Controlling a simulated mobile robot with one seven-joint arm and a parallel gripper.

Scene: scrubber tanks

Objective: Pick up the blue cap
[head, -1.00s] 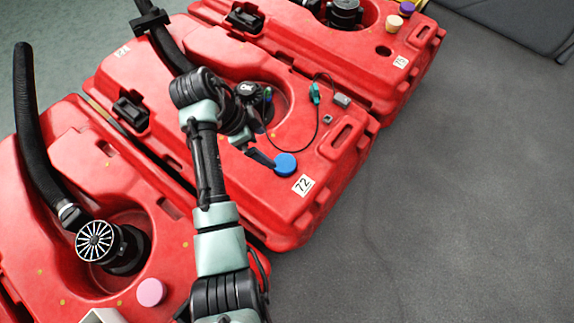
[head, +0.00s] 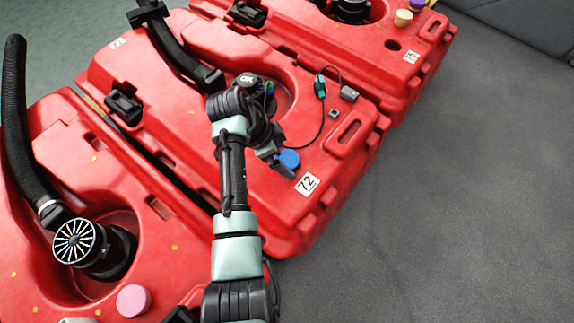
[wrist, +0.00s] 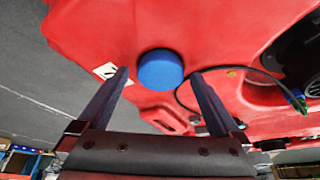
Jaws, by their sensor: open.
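The blue cap (head: 289,158) sits on the red tank marked 72 (head: 345,190), near the tank's right front edge and beside the number label. In the wrist view the blue cap (wrist: 160,70) shows whole, on the red surface. My gripper (wrist: 158,74) is open, one finger on each side of the cap in that view, with the cap seen just past the fingertips. I see no contact between them. In the head view my gripper (head: 284,164) is right at the cap and covers part of it.
A black cable with a teal connector (head: 320,87) lies on the same tank, close to the cap. Tan (head: 403,18) and purple caps are on the far tank. Grey floor at right is clear.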

